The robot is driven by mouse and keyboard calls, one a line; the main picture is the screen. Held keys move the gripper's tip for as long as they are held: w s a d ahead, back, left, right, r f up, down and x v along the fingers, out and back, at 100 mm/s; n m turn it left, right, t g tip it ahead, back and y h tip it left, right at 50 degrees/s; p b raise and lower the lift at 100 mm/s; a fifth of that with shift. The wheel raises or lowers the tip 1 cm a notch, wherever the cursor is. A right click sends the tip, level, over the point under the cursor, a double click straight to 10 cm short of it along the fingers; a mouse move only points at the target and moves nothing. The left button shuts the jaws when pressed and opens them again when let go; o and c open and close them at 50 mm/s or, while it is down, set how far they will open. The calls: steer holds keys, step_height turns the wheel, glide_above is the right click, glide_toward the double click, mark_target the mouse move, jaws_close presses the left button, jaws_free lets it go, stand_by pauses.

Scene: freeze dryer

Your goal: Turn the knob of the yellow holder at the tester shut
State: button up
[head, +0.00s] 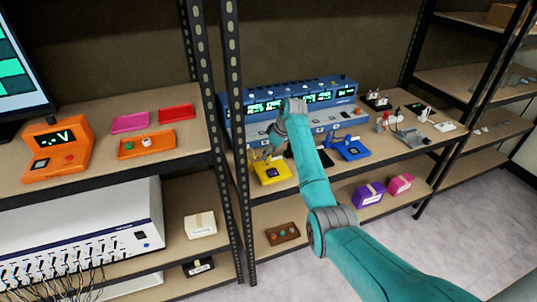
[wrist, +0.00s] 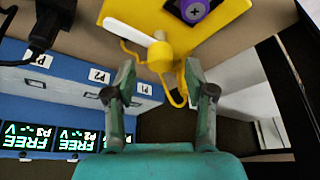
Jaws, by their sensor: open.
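The yellow holder (head: 272,178) sits on the middle shelf in front of the blue tester (head: 262,92), with a dark and purple piece on it. In the wrist view the yellow holder (wrist: 225,22) fills the top and bears a purple round part (wrist: 193,9). A yellow knob (wrist: 160,55) stands at its edge, with a white bar (wrist: 128,31) beside it and thin yellow loops around it. My gripper (wrist: 159,73) is open, its fingertips on either side of the knob, with gaps visible. In the head view my gripper (head: 268,156) is over the holder's back edge.
A blue holder (head: 352,149) and a black one, partly behind my arm, stand to the right of the yellow holder. A black plug with a cable (wrist: 50,25) is near the left finger side. A shelf post (head: 233,130) rises close on the left.

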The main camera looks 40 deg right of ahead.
steer(key=shift+x, duration=0.8)
steer(key=shift+c, duration=0.2)
jaws_close()
